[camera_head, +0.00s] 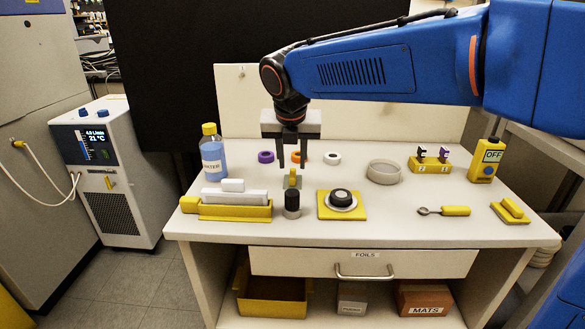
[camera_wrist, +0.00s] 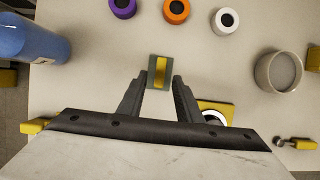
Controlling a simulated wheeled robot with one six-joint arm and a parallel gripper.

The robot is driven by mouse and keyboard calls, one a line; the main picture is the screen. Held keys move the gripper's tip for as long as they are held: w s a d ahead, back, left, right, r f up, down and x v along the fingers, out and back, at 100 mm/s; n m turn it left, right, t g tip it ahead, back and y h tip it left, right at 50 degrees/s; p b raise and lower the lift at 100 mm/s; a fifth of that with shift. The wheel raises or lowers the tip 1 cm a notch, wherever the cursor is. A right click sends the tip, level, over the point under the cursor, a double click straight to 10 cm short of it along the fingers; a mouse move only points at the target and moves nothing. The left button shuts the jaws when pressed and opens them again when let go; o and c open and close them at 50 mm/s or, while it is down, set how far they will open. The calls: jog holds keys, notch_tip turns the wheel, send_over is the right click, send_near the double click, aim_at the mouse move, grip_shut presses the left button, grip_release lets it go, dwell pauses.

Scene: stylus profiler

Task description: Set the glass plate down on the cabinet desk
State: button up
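The glass plate (camera_head: 292,183) is a small grey-green piece with a raised yellow grip. It rests on the white cabinet desk (camera_head: 390,225), behind a small black-topped cylinder. My gripper (camera_head: 291,160) points down just above the plate, its two fingers spread apart. In the wrist view the plate (camera_wrist: 152,78) shows just beyond my gripper's fingertips (camera_wrist: 160,80), centred on the space between them. Gaps show on both sides, and neither finger appears to touch it.
Purple, orange and white rings (camera_head: 332,158) lie behind the plate. A water bottle (camera_head: 213,155) and a yellow tray (camera_head: 235,212) stand left. A black knob on a yellow base (camera_head: 355,212) is front right, a round dish (camera_head: 384,172) farther right. The front right desk has free room.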

jog(key=v, duration=0.7)
jog(key=shift+r, duration=0.4)
jog(key=shift+s, duration=0.15)
jog(key=shift+s, duration=0.1)
